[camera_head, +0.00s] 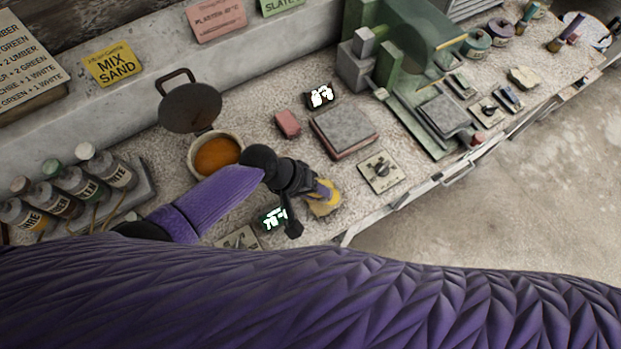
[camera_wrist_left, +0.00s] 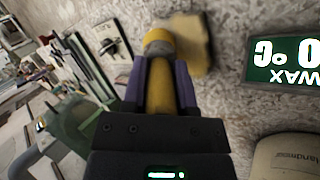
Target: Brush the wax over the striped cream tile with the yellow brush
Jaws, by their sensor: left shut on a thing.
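My left gripper (camera_head: 318,190) is shut on the yellow brush, whose handle stands between the fingers in the left wrist view (camera_wrist_left: 160,85). A mustard-tan piece (camera_head: 325,205) lies on the bench right by the brush tip; it also shows beyond the fingers in the left wrist view (camera_wrist_left: 197,45). I cannot tell whether it is the striped cream tile, as no stripes show and the gripper partly hides it. The pot of orange wax (camera_head: 217,154) stands open behind and left of the gripper, its dark lid (camera_head: 190,107) raised. My right gripper is not in view.
A lit wax display (camera_head: 273,218) is just left of the gripper. A dial plate (camera_head: 380,172), a grey slab (camera_head: 344,131) and a pink block (camera_head: 288,124) lie to the right and behind. A green machine (camera_head: 415,50) stands farther right. Bottles (camera_head: 75,182) stand at left.

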